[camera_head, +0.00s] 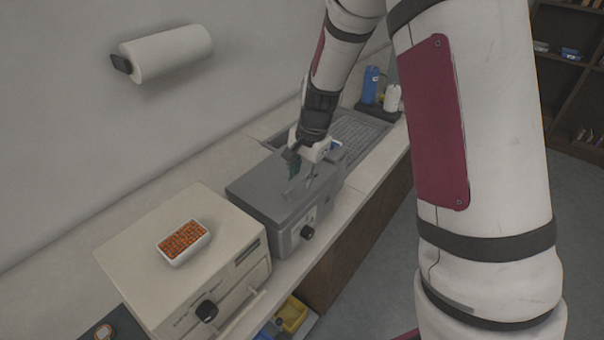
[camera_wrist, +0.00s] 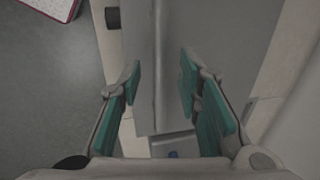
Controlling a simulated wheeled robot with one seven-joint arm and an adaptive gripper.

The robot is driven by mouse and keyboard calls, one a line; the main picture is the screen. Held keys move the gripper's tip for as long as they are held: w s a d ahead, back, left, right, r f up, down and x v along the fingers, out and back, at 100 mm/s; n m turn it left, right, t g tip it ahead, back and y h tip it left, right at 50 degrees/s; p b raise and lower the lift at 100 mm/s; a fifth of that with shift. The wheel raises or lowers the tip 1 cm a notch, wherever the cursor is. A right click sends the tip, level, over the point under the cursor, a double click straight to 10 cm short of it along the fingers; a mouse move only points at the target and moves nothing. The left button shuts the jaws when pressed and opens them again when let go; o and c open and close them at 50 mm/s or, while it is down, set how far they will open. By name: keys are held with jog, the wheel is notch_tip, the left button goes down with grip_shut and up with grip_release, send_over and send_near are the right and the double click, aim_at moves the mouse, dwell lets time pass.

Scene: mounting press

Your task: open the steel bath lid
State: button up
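The steel bath is a grey box on the counter, with a black knob (camera_head: 307,232) on its front. Its flat grey lid (camera_head: 262,190) lies closed on top. My gripper (camera_head: 300,180) is over the right part of the lid, pointing down. In the wrist view my gripper (camera_wrist: 160,85) is open, with teal finger pads apart on either side of a long raised strip (camera_wrist: 156,50) on the lid, which looks like its handle. Nothing is clamped between the fingers. Whether the fingers touch the lid cannot be told.
A beige oven-like unit (camera_head: 150,265) stands left of the bath, with a white tray of orange-red pieces (camera_head: 183,242) on it. A sink with a ribbed drainboard (camera_head: 357,135) lies to the right, with a blue bottle (camera_head: 370,85) beyond. A wall with a paper roll (camera_head: 168,53) stands behind.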

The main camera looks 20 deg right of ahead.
jog(key=shift+c, duration=0.5)
grip_shut()
jog(key=shift+r, duration=0.15)
